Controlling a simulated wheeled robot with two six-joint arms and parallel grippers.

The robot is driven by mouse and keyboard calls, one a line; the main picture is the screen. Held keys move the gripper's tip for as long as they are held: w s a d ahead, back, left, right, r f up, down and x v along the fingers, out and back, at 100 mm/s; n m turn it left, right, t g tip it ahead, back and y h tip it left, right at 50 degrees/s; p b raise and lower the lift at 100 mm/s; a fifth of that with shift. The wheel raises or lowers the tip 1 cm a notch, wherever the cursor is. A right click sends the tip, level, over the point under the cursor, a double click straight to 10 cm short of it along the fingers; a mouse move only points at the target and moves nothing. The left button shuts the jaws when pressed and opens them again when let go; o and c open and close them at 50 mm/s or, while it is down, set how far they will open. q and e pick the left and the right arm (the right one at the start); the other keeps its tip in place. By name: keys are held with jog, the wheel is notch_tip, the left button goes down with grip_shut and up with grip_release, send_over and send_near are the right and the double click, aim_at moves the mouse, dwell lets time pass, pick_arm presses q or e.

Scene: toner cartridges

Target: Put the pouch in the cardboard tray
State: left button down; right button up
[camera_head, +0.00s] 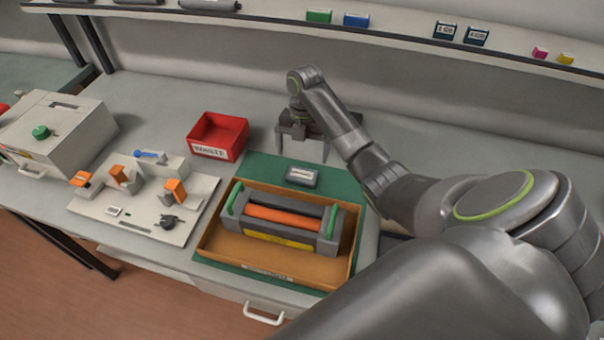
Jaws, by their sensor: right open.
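A small dark grey packet with a pale label, which I take to be the pouch (301,177), lies on the green mat just behind the cardboard tray. The brown cardboard tray (213,245) sits on the mat and holds a grey cartridge (283,225) with an orange roller and green end handles. My right gripper (304,158) points down, open and empty, with its fingers apart above and just behind the packet. It does not appear to touch the packet. My left gripper is out of view.
A red bin (218,136) stands left of the mat (262,166). A pale fixture board (130,222) with orange blocks and a white box (60,132) with a green knob are further left. A shelf (400,36) with small boxes runs along the back.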

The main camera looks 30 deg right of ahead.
aim_at(302, 174)
jog(key=shift+s+a+f+b, duration=0.1)
jog(key=shift+f+b, duration=0.4)
jog(key=shift+f, duration=0.35)
jog(key=shift+s+a+f+b, duration=0.1)
jog(key=shift+f+b, duration=0.4)
jog(key=shift+f, duration=0.3)
jog(key=shift+s+f+b, duration=0.15)
jog(key=shift+f+b, duration=0.3)
jog(key=shift+f, duration=0.2)
jog(key=shift+s+f+b, duration=0.15)
jog(key=shift+f+b, duration=0.25)
jog(key=shift+f, duration=0.2)
jog(key=shift+a+f+p, duration=0.15)
jog(key=shift+f+p, duration=0.35)
jog(key=shift+f, duration=0.25)
jog(key=c, duration=1)
jog(key=shift+r, duration=0.1)
jog(key=shift+r, duration=0.1)
